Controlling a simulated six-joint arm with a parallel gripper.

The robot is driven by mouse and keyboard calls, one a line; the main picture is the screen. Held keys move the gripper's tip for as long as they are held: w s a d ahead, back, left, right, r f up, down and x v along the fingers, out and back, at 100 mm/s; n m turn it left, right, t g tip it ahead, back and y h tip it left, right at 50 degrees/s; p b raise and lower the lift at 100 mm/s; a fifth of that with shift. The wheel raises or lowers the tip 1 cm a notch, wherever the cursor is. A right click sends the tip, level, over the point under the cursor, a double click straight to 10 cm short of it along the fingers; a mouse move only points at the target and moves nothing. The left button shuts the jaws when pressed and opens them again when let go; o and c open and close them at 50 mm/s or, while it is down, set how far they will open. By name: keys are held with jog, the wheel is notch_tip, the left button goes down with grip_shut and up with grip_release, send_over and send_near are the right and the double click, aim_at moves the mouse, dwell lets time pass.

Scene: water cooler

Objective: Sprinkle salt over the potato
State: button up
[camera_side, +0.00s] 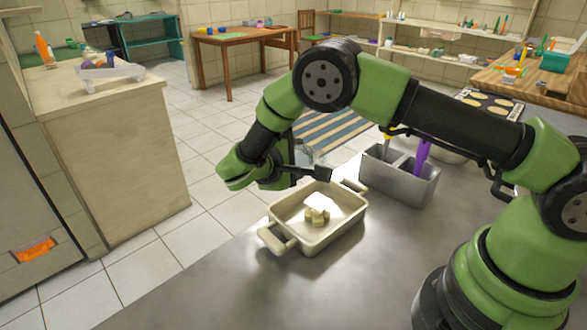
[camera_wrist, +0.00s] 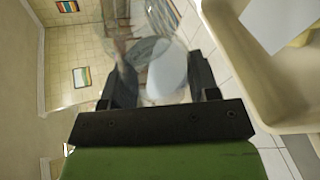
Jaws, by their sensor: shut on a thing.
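My gripper (camera_side: 308,168) is shut on a clear shaker (camera_side: 304,154) with white contents, beside and above the far left side of the baking dish. The shaker also shows in the wrist view (camera_wrist: 166,72) between the two dark fingers, partly blurred by its clear wall. The cream baking dish (camera_side: 283,238) stands on the metal counter, and its rim shows in the wrist view (camera_wrist: 241,75). Pale potato pieces (camera_side: 317,217) lie in the dish. A flat white patch (camera_side: 319,202) shows at them; I cannot tell whether it is salt.
A grey metal holder (camera_side: 400,184) with purple and yellow handled utensils stands right of the dish. The counter (camera_side: 240,295) in front of the dish is clear. Tiled floor drops away at the counter's left edge.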

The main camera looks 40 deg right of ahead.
aim_at(299, 149)
jog(key=shift+r, duration=0.8)
jog(key=shift+f, duration=0.1)
jog(key=shift+t, duration=0.3)
notch_tip(299, 149, down, 4)
jog(key=shift+f, duration=0.45)
jog(key=shift+s+n+g, duration=0.4)
jog(key=shift+n+g, duration=0.3)
jog(key=shift+g, duration=0.2)
notch_tip(299, 149, up, 5)
jog(key=shift+r, duration=0.1)
jog(key=shift+y, duration=0.3)
notch_tip(299, 149, down, 5)
jog(key=shift+w+r, duration=0.1)
jog(key=shift+r, duration=0.1)
jog(key=shift+f, duration=0.2)
jog(key=shift+s+r+n+g, duration=0.5)
jog(key=shift+r+n+g, duration=0.1)
jog(key=shift+n, duration=0.1)
notch_tip(299, 149, up, 5)
jog(key=shift+r, duration=0.2)
jog(key=shift+f, duration=0.2)
notch_tip(299, 149, down, 5)
jog(key=shift+r, duration=0.1)
jog(key=shift+s+r+n+g, duration=0.6)
jog(key=shift+r+n, duration=0.05)
jog(key=shift+n, duration=0.05)
jog(key=shift+a+f, duration=0.1)
